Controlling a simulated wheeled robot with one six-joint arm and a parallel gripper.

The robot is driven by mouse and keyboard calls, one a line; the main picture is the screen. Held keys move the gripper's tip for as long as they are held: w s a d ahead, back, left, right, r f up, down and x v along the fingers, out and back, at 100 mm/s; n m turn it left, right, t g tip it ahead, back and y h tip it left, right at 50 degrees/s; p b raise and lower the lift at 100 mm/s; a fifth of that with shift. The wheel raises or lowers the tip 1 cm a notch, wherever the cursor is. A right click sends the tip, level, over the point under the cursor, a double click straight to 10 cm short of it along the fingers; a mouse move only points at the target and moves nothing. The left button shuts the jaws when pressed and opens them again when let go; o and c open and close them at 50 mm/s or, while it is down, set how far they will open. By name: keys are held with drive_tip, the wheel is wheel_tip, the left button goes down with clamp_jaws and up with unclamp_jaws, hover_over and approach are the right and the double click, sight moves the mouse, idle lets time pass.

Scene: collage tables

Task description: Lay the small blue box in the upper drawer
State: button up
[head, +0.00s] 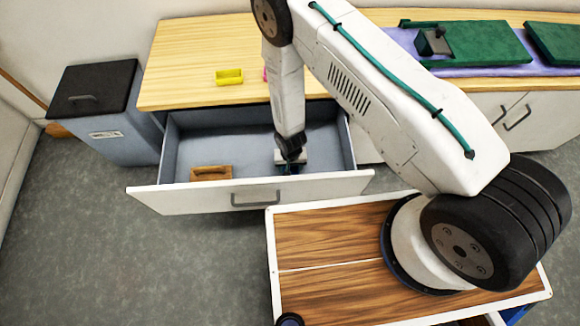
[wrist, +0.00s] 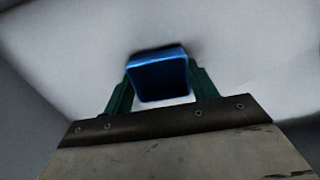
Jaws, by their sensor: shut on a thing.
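The upper drawer (head: 240,118) is pulled open below the wooden counter, with its white front and grey handle toward me. My gripper (head: 289,168) reaches down inside the drawer, in its right part near the front. In the wrist view my gripper (wrist: 160,85) has its green fingers on both sides of the small blue box (wrist: 160,78) and is shut on it. The box is close to the pale drawer floor; I cannot tell whether it touches. In the head view the box is mostly hidden by my gripper.
A brown wooden block (head: 211,173) lies in the drawer's front left. A yellow block (head: 229,77) and a partly hidden pink thing stand on the counter (head: 190,60). A grey bin (head: 100,120) with a black lid stands left. Green pieces (head: 485,42) lie on a purple mat (head: 400,38) at right.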

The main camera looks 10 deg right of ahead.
drive_tip(key=shift+f, duration=0.35)
drive_tip(key=o, duration=1)
drive_tip(key=shift+f, duration=0.1)
